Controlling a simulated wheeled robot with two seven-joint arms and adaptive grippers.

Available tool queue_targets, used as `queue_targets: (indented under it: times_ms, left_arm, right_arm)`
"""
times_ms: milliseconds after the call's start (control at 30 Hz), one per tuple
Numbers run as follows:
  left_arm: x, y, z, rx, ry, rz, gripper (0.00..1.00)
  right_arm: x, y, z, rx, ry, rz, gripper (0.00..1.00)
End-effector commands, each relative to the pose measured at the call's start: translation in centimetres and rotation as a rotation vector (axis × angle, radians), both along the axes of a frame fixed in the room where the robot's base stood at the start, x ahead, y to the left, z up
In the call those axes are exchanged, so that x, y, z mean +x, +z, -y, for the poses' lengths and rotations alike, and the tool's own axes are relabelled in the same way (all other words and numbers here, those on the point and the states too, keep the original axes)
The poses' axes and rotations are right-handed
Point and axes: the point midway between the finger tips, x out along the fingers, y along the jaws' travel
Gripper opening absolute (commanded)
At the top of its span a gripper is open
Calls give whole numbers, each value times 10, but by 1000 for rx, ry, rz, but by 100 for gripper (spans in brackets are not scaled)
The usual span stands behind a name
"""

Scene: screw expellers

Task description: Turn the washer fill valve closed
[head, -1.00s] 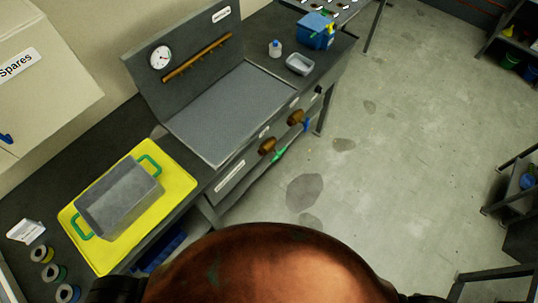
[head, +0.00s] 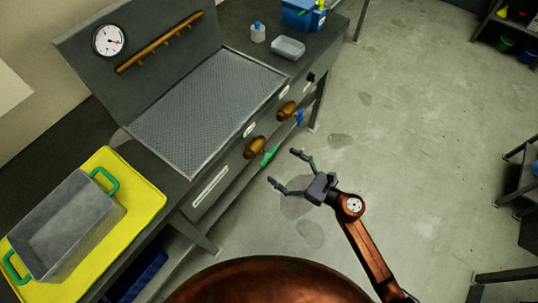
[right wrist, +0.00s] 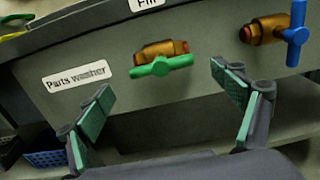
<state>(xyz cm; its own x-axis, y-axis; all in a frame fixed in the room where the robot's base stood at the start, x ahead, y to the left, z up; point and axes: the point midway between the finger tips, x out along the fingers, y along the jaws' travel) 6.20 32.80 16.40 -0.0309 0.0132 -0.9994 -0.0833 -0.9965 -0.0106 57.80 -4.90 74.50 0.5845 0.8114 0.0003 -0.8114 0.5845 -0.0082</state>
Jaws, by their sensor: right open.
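The washer fill valve has a brass body (head: 255,147) and a green handle (head: 269,156) on the front panel of the parts washer (head: 205,115). In the right wrist view the green handle (right wrist: 160,66) lies roughly crosswise, below a partly cut-off label (right wrist: 147,3) that seems to read "Fill". My right gripper (head: 283,166) is open and empty, in front of the panel and apart from the handle. In the right wrist view its fingers (right wrist: 164,84) spread on either side below the handle. My left gripper is not in view.
A second brass valve with a blue handle (head: 299,117) sits to the right, its handle upright in the right wrist view (right wrist: 297,35). A grey bin (head: 68,225) stands on a yellow mat (head: 150,195). A gauge (head: 109,40) is on the back panel. Floor before the washer is clear.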

Motion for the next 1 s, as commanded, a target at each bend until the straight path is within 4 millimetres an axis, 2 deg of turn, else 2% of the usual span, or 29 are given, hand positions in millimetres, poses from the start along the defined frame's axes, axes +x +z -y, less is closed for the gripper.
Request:
queue_targets:
  times_ms: [200, 400, 767, 1000]
  left_arm:
    - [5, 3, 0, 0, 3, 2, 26]
    - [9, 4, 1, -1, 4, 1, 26]
    - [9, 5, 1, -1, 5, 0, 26]
    - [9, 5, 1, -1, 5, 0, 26]
  right_arm:
    - [22, 0, -29, 4, -2, -2, 87]
    - [34, 0, -45, 4, -3, -6, 87]
    - [37, 0, -49, 5, -4, -6, 86]
    - [37, 0, -49, 5, -4, -6, 70]
